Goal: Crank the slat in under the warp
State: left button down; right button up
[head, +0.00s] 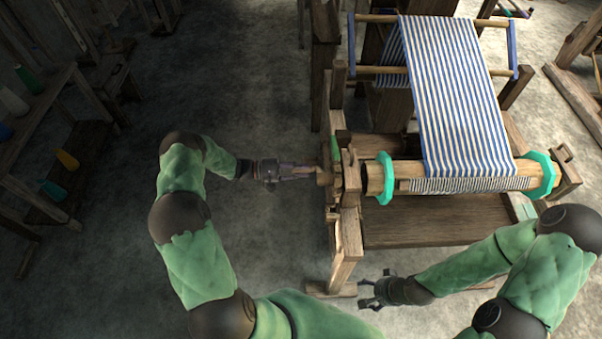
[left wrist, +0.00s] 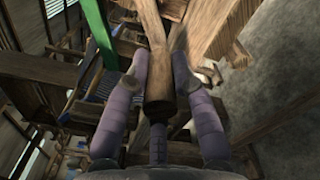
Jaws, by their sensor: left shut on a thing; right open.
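The striped blue-and-white warp (head: 455,95) runs down over the loom to a wooden roller (head: 376,178) between two teal discs (head: 386,180). A thin pale strip (head: 404,186), seemingly the slat, shows at the roller's front; the warp's striped end lies along it, hiding most of it. My left gripper (head: 314,174) is at the roller's left end, shut on a wooden crank handle (head: 323,179). In the left wrist view the handle (left wrist: 158,85) sits between both fingers (left wrist: 160,95). My right gripper (head: 370,291) is open and empty, low in front of the loom.
The loom's left wooden post (head: 349,215) stands beside the crank, with a green piece (head: 335,150) close by. A wooden board (head: 430,222) lies below the roller. A shelf (head: 45,130) with coloured cones is at far left. The floor left of the loom is clear.

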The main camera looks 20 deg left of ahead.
pick_arm(q)
jog(key=shift+w+a+r+m, duration=0.15)
jog(key=shift+w+r+m, duration=0.1)
jog(key=shift+r+m, duration=0.7)
jog(key=shift+w+a+r+m, duration=0.1)
jog(key=shift+w+r+m, duration=0.2)
jog(key=shift+r+m, duration=0.7)
jog(key=shift+w+a+r+m, duration=0.15)
jog(key=shift+w+r+m, duration=0.1)
jog(key=shift+r+m, duration=0.7)
jog(key=c, duration=1.1)
grip_release()
jog(key=shift+o, duration=0.3)
jog(key=shift+s, duration=0.1)
jog(key=shift+f, duration=0.1)
